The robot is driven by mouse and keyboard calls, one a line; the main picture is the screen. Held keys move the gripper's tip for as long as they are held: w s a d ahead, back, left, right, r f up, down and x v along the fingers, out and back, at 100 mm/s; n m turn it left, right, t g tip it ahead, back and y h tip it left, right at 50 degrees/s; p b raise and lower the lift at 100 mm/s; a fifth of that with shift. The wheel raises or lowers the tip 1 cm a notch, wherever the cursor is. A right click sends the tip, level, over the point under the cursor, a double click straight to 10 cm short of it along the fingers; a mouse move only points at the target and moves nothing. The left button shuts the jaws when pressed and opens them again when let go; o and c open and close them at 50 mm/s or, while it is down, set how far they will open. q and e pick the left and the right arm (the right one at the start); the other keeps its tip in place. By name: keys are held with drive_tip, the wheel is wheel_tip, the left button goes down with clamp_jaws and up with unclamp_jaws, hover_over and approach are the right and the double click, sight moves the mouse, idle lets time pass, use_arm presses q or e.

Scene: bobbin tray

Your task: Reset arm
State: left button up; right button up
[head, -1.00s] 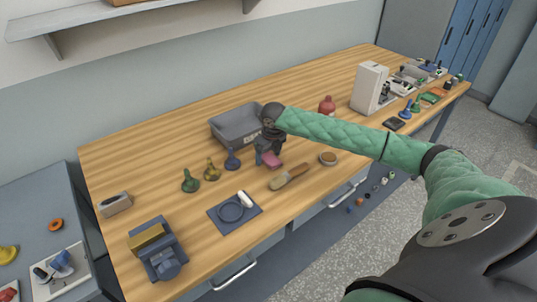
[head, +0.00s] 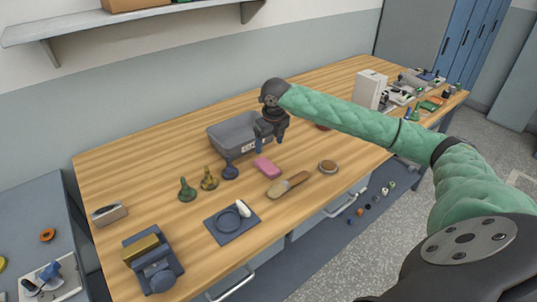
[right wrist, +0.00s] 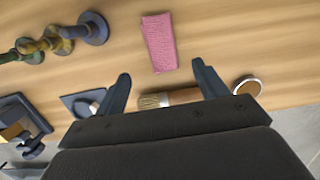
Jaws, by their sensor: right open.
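My right gripper (head: 272,138) is raised over the workbench (head: 330,105), in front of the grey tray in the head view. Its fingers are apart and empty; they also show in the right wrist view (right wrist: 162,90). A pink block or cloth (head: 266,167) lies on the wood below it, clear of the fingers, and shows in the right wrist view (right wrist: 159,42) beyond the fingertips. The grey tray (head: 228,142) is partly hidden by my gripper; its inside is hard to see. My left gripper is not in view.
Several bobbin-like pieces, such as a blue one (head: 230,171) and a green one (head: 187,191), stand left of the pink item. A brush (head: 287,185), a small round dish (head: 327,167) and a dark mat (head: 224,232) lie near the front edge. A shelf (head: 75,27) hangs above.

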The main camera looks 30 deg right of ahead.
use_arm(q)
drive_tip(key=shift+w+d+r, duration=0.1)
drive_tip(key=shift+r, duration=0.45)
use_arm(e)
drive_tip(key=shift+s+r, duration=0.15)
drive_tip(key=shift+r, duration=0.6)
